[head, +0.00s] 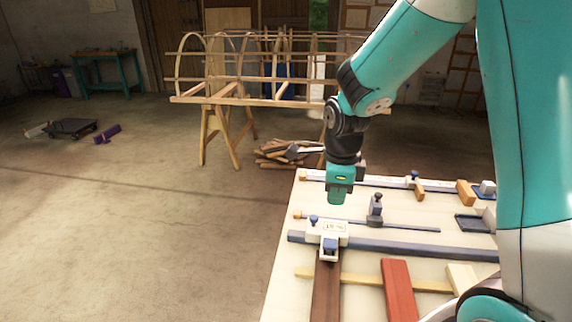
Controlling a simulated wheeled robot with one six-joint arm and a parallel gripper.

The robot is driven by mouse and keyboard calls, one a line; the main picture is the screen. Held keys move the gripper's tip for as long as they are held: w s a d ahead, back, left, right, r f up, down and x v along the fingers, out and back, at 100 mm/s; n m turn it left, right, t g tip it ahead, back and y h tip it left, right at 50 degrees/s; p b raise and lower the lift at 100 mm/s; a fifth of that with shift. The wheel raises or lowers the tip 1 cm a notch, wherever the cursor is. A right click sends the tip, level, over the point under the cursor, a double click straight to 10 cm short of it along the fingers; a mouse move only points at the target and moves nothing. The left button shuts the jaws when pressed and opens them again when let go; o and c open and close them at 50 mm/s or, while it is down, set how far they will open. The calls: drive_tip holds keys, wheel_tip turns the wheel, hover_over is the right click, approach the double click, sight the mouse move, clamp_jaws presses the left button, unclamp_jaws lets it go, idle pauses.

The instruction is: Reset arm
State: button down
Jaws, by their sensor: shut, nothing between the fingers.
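My gripper (337,203) hangs at the end of my teal arm, above the left part of the pale workbench (280,285). It points down and is shut, with nothing held in it. Below it on the bench is a white clamp head (329,236) on a long blue-grey bar (410,248). I cannot tell exactly how high the fingertips are above the bench.
Bar clamps, a dark wood strip (326,290), a red-brown block (398,289) and a dark tray (474,224) lie on the bench. Behind stands a bent-lath frame (262,72) on trestles, with a wood pile (284,153) below. The floor at left is mostly clear.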

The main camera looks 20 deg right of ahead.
drive_tip(key=s+a+r+n+y, duration=0.2)
drive_tip(key=s+a+r+n, duration=0.3)
drive_tip(key=n, duration=1.1)
drive_tip(key=s+a+r+n+y, duration=0.2)
drive_tip(key=s+a+r+n, duration=0.4)
drive_tip(key=s+a+n, duration=0.5)
drive_tip(key=s+n, duration=0.2)
drive_tip(key=n, duration=0.3)
drive_tip(key=shift+s+a+r, duration=0.2)
drive_tip(key=shift+s+a, duration=0.15)
drive_tip(key=shift+a, duration=0.05)
drive_tip(key=shift+d, duration=0.1)
